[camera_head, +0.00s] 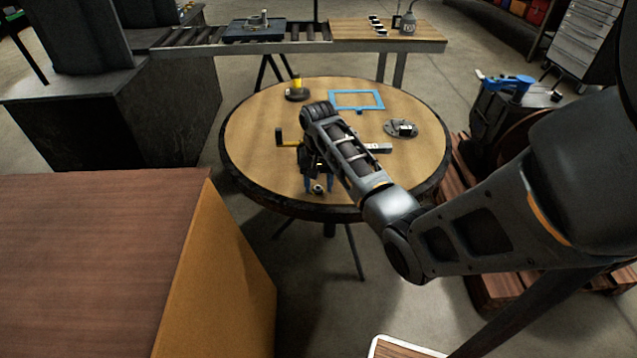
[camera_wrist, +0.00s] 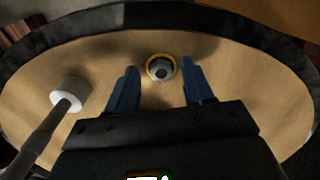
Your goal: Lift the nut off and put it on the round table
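The nut (camera_wrist: 161,72) is a small round grey piece with a dark centre and a yellow ring around it. It appears over the front part of the round table (camera_head: 250,160), and it also shows in the head view (camera_head: 318,189). My gripper (camera_wrist: 162,75) points down with its two blue fingers spread apart. In the wrist view the nut lies between the fingertips, with a gap on each side. My gripper also shows in the head view (camera_head: 318,184). I cannot tell whether the nut rests directly on the tabletop.
A white-headed tool (camera_wrist: 70,93) lies beside my gripper. The table also holds a blue frame (camera_head: 356,100), a yellow-topped piece (camera_head: 297,88), a grey metal part (camera_head: 402,128) and a dark-and-yellow tool (camera_head: 280,138). The tabletop's left part is bare. A wooden box (camera_head: 100,260) stands front left.

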